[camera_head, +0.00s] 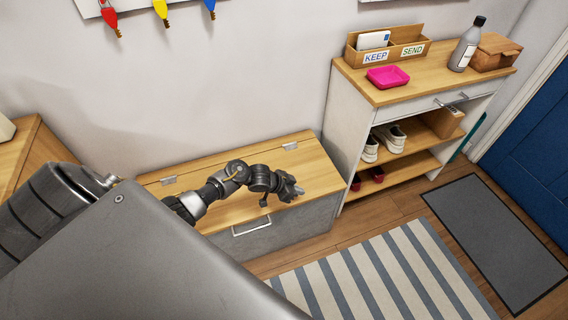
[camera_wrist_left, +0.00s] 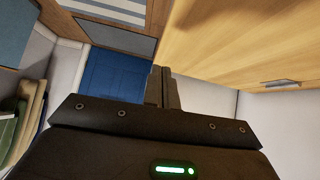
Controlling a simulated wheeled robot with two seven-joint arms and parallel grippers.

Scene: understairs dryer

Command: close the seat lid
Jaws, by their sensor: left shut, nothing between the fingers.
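The seat lid (camera_head: 312,169) is the wooden top of a grey bench (camera_head: 290,230) against the wall, with metal hinges along its back edge. It lies flat or nearly flat on the bench; I cannot tell if a small gap is left at its front edge. My left gripper (camera_head: 297,190) is over the right part of the lid, shut and empty; I cannot tell if it touches the wood. In the left wrist view, the shut fingers (camera_wrist_left: 161,84) show beside the lid's wooden surface (camera_wrist_left: 240,40). My right gripper is not in view.
A wooden cabinet (camera_head: 30,150) is at the left. A striped rug (camera_head: 385,275) and a dark mat (camera_head: 500,240) cover the floor in front.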

